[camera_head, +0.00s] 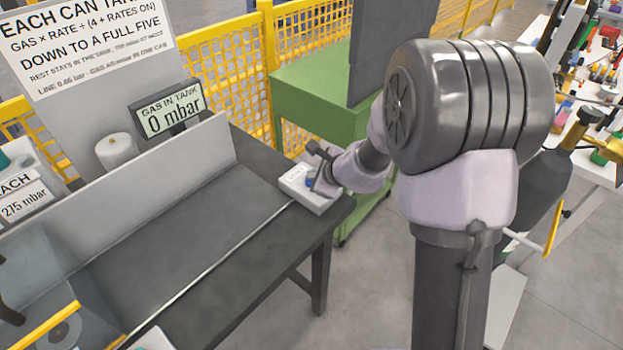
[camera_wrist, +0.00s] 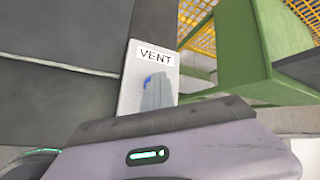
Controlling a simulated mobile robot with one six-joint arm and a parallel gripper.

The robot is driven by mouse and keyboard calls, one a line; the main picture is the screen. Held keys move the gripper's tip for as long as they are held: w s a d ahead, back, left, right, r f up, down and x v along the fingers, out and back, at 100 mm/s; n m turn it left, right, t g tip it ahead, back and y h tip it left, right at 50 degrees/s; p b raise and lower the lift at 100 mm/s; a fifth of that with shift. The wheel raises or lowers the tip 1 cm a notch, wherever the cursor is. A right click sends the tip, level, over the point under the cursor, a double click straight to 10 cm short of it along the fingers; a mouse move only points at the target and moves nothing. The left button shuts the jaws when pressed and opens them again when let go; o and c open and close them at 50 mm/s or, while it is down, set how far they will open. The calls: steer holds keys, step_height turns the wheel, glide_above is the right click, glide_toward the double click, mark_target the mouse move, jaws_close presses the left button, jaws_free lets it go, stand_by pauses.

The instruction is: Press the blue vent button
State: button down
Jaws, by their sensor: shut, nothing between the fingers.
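The vent box (camera_head: 310,188) is a small white box at the right end of the dark bench. In the wrist view its white top (camera_wrist: 133,78) carries a VENT label. The blue vent button (camera_wrist: 147,85) shows only as a small blue patch there, mostly hidden behind my gripper (camera_wrist: 157,88). In the head view a bit of the blue button (camera_head: 309,182) shows beside my gripper (camera_head: 316,185), which is shut and empty, right over the box. I cannot tell whether the fingertips touch the button.
A display (camera_head: 168,109) behind the bench reads "GAS IN TANK 0 mbar". A grey upright panel (camera_head: 130,185) runs along the bench (camera_head: 215,225). A green cabinet (camera_head: 312,95) and yellow mesh fence (camera_head: 230,72) stand behind. The bench's middle is clear.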

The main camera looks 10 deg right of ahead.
steer(key=shift+r+p, duration=0.7)
steer(key=shift+r, duration=0.3)
steer(key=shift+r+p, duration=1.95)
steer(key=shift+r, duration=0.55)
